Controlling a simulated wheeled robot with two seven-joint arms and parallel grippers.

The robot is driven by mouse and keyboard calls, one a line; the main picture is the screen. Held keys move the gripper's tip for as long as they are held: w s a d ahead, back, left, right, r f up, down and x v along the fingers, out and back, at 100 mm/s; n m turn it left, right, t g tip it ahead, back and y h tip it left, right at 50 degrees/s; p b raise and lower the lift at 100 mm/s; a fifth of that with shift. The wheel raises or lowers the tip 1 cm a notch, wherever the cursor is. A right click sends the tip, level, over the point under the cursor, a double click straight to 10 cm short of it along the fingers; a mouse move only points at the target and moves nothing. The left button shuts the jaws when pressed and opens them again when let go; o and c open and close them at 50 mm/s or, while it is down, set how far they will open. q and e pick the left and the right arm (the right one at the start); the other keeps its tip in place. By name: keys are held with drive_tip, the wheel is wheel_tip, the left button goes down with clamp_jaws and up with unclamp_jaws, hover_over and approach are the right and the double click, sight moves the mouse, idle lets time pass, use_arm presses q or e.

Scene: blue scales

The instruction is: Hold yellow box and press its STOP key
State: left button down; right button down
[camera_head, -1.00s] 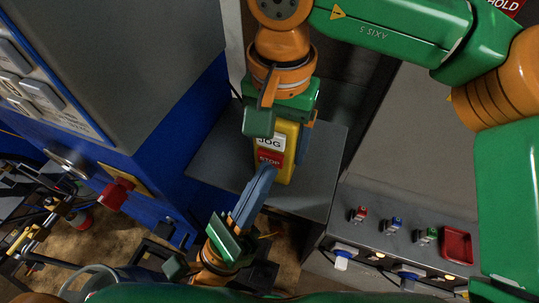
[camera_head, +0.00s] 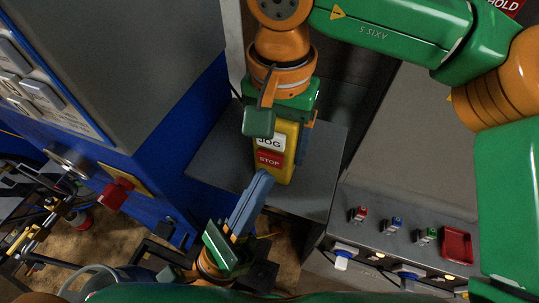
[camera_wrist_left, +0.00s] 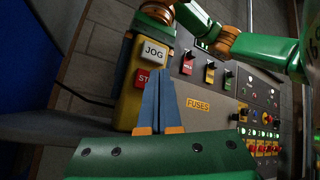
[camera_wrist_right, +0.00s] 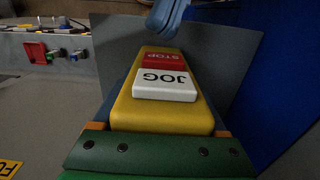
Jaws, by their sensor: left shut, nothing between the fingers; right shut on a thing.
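The yellow box (camera_head: 287,155) stands over a grey shelf, with a white JOG key (camera_head: 270,141) and a red STOP key (camera_head: 269,159) on its face. My right gripper (camera_head: 284,125) is shut on the box near its JOG end; the right wrist view shows the box (camera_wrist_right: 150,114) and its STOP key (camera_wrist_right: 165,62) unobstructed. My left gripper (camera_head: 265,176) is shut and empty. Its blue fingertips are just below the STOP key in the head view, apart from it. In the left wrist view the fingers (camera_wrist_left: 158,88) partly hide the STOP key (camera_wrist_left: 142,78).
The grey shelf (camera_head: 215,150) lies beneath the box. A blue cabinet with a red handle (camera_head: 115,195) stands at left. A panel with small coloured switches (camera_head: 393,224) and a red tray (camera_head: 457,245) is at lower right.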

use_arm(q)
drive_tip(key=s, duration=0.1)
drive_tip(key=s+a, duration=0.1)
drive_tip(key=s, duration=0.2)
drive_tip(key=shift+s+a, duration=0.3)
drive_tip(key=shift+s, duration=0.1)
idle(0.5)
use_arm(e)
unclamp_jaws()
wheel_tip(320, 180, up, 12)
drive_tip(key=shift+s+f, duration=0.1)
